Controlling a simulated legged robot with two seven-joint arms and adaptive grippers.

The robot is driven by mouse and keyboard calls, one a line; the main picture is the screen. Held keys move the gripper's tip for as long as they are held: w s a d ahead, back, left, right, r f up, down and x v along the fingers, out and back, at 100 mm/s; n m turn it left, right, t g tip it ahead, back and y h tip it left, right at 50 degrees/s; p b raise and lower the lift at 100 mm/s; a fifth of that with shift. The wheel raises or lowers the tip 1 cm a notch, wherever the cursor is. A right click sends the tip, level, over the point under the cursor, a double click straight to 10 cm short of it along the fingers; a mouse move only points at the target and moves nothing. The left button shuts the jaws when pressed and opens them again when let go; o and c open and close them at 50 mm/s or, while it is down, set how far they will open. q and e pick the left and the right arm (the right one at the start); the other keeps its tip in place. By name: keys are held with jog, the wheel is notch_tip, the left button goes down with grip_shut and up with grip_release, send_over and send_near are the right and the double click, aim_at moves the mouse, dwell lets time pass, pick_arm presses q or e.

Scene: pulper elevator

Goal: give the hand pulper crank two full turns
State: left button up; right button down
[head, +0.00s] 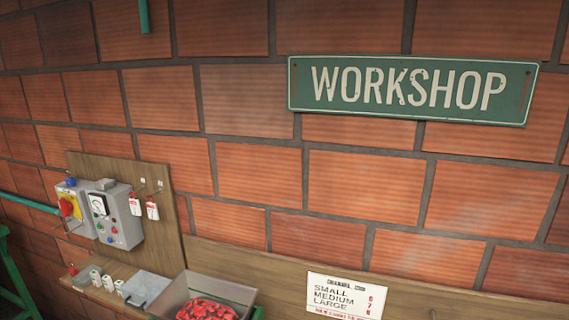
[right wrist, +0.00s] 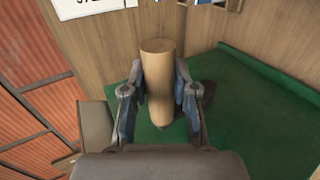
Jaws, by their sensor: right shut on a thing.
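In the right wrist view, my right gripper (right wrist: 158,78) is shut on an upright wooden cylinder, which looks like the crank handle (right wrist: 157,52). One finger lies on each side of it, and its round top stands above the fingertips. The pulper body is not clearly seen in either view. The head view shows neither gripper, and my left gripper is in no view.
A green surface (right wrist: 240,110) lies below the handle, against a wooden panel (right wrist: 105,35). The head view shows a grey control box (head: 120,215), hanging red tags (head: 136,204), a tray (head: 175,296) of red cherries (head: 206,309), a size card (head: 345,297) and a WORKSHOP sign (head: 412,89).

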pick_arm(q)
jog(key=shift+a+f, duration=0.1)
pick_arm(e)
jog(key=shift+s+a+f, duration=0.25)
jog(key=shift+s+f, duration=0.05)
jog(key=shift+s, duration=0.3)
jog(key=shift+s+a+f, duration=0.2)
jog(key=shift+s+f, duration=0.1)
jog(key=shift+s, duration=0.25)
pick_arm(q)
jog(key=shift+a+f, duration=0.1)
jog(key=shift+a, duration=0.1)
pick_arm(e)
jog(key=shift+s+a+f, duration=0.2)
jog(key=shift+s+f, duration=1)
jog(key=shift+f, duration=0.05)
